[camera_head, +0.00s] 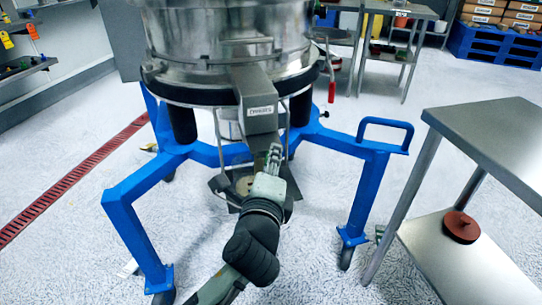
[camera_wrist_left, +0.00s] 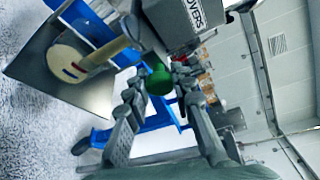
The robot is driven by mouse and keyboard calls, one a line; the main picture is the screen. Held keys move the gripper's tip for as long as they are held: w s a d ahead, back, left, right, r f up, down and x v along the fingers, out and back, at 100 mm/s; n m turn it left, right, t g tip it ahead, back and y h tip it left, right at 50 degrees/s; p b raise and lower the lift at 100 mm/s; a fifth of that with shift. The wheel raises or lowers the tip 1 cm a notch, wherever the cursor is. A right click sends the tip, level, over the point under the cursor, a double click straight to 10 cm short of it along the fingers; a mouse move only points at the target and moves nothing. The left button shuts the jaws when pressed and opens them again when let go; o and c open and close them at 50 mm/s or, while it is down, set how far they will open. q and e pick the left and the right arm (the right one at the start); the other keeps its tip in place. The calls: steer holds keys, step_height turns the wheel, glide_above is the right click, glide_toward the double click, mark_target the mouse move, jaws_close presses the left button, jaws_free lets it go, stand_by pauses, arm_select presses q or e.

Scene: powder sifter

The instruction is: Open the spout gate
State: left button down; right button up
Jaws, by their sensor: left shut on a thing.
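The steel sifter (camera_head: 225,40) stands on a blue frame, with a grey spout (camera_head: 258,100) coming down its front. The labelled spout also shows at the top of the left wrist view (camera_wrist_left: 190,18). My left gripper (camera_head: 274,158) is in front of the spout's lower end. In the left wrist view its fingers (camera_wrist_left: 155,88) are shut on a round green knob (camera_wrist_left: 158,80) just below the spout. The knob is hidden by the gripper in the head view. The gate plate itself cannot be told clearly. My right gripper is not in view.
A grey plate below the spout bears a pale round piece (camera_head: 245,186), close to my left gripper. Blue frame legs (camera_head: 368,195) stand on both sides. A steel table (camera_head: 500,135) at the right has a brown-red round object (camera_head: 461,227) on its lower shelf.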

arm_select(q)
steer(key=c, duration=1.3)
jaws_free()
steer(key=s, duration=0.4)
steer(key=s+a+r, duration=0.1)
steer(key=s, duration=0.6)
steer(key=shift+s+a+r, duration=0.2)
steer(key=shift+s+a, duration=0.1)
steer(key=shift+s, duration=0.1)
